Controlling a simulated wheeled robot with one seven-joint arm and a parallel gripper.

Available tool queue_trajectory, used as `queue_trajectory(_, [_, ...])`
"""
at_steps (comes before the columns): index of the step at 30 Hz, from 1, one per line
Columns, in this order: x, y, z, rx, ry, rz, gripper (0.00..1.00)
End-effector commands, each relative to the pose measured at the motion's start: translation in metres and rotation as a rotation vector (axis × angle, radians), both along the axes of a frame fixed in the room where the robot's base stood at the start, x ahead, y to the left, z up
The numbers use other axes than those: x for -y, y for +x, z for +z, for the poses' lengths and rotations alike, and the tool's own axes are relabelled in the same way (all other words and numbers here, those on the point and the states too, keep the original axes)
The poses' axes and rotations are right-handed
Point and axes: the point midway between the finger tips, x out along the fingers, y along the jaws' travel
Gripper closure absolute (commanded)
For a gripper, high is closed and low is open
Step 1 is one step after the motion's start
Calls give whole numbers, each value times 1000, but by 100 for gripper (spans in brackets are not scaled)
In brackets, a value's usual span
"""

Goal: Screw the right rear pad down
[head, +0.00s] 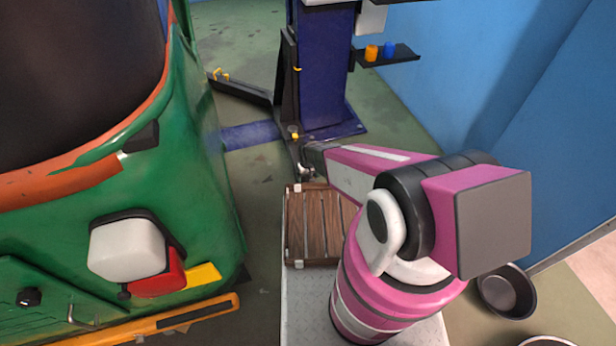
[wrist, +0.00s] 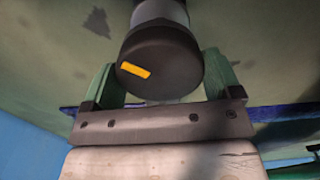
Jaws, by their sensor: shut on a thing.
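The pad is a dark round disc (wrist: 152,62) with a yellow mark on its face, on a grey cylindrical stem in the wrist view. My gripper (wrist: 165,82) has its two green fingers on either side of the disc and is shut on it. In the head view my gripper (head: 305,168) is low beside the dark lift arm (head: 285,108), near the foot of the blue lift post (head: 322,75). The pad is too small and covered to make out clearly there.
The green rickshaw (head: 190,195) stands close on the left. A wooden crate (head: 318,225) lies below my arm on a metal plate. Another lift arm (head: 240,88) reaches left. A small shelf (head: 388,55) holds orange and blue items. A blue wall is at right.

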Motion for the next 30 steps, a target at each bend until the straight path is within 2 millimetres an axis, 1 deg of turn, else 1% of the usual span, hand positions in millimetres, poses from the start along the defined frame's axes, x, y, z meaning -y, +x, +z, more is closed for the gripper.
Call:
queue_trajectory(5, [0, 0, 2, 1, 0, 0, 40])
queue_trajectory(6, [0, 0, 2, 1, 0, 1, 3])
queue_trajectory(7, [0, 0, 2, 1, 0, 1, 0])
queue_trajectory(14, [0, 0, 2, 0, 0, 1, 0])
queue_trajectory(17, [0, -1, 7, 1, 0, 2, 0])
queue_trajectory(20, [0, -1, 20, 2, 1, 2, 0])
queue_trajectory(27, [1, -2, 66, 3, 1, 1, 0])
queue_trajectory(30, [1, -2, 82, 2, 1, 1, 0])
